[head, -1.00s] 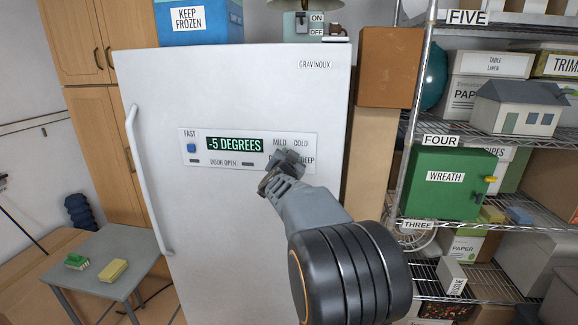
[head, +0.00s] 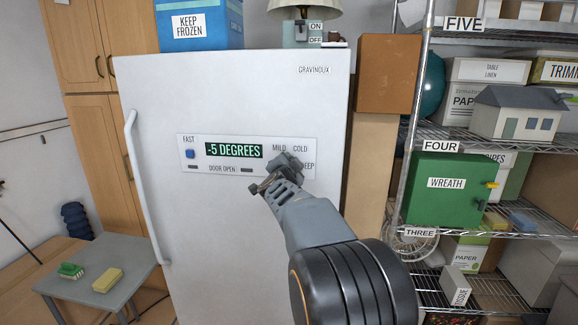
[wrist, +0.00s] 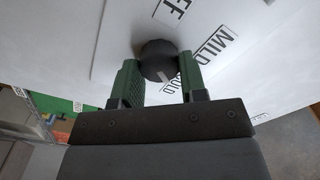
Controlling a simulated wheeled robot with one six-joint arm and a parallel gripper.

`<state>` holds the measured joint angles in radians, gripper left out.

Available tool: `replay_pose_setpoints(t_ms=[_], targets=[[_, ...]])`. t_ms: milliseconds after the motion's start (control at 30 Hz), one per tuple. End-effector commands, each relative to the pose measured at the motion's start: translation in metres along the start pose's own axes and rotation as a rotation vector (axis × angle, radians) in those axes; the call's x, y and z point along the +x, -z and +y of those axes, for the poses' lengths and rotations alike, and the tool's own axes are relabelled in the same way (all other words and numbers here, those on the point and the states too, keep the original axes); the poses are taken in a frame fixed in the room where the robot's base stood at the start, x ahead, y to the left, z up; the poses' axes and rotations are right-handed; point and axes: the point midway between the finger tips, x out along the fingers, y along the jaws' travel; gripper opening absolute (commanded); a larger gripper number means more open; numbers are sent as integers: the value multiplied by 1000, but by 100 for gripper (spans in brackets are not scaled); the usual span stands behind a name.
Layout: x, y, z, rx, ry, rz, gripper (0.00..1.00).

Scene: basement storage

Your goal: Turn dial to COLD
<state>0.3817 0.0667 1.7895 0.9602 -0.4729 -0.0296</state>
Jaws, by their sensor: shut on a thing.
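The dark round dial (wrist: 157,60) sits on the white freezer's front panel (head: 301,170). In the wrist view it is between my gripper's (wrist: 158,78) two green fingers, which are shut on its sides. A pale mark on the dial faces down and slightly right in that view. The COLD label (wrist: 189,78) is partly hidden by the right finger, and the MILD label (wrist: 214,45) is clear. I cannot tell whether the mark lines up exactly with COLD. In the head view my gripper (head: 276,176) covers the dial. The display (head: 234,150) reads -5 DEGREES.
A blue button (head: 190,154) marked FAST is at the panel's left. The freezer's handle (head: 146,190) runs down its left side. A wire shelf rack (head: 408,150) with boxes stands close on the right. A small grey table (head: 75,287) with a brush and sponge is at left.

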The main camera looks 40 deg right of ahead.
Motion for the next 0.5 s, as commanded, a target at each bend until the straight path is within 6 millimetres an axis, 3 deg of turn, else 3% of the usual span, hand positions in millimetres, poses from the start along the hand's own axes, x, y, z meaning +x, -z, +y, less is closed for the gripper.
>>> replay_pose_setpoints(t_ms=[167, 200, 500], targets=[[0, 0, 0, -1, 0, 1, 15], [0, 0, 0, -1, 0, 1, 40], [0, 0, 0, -2, 0, 0, 65]])
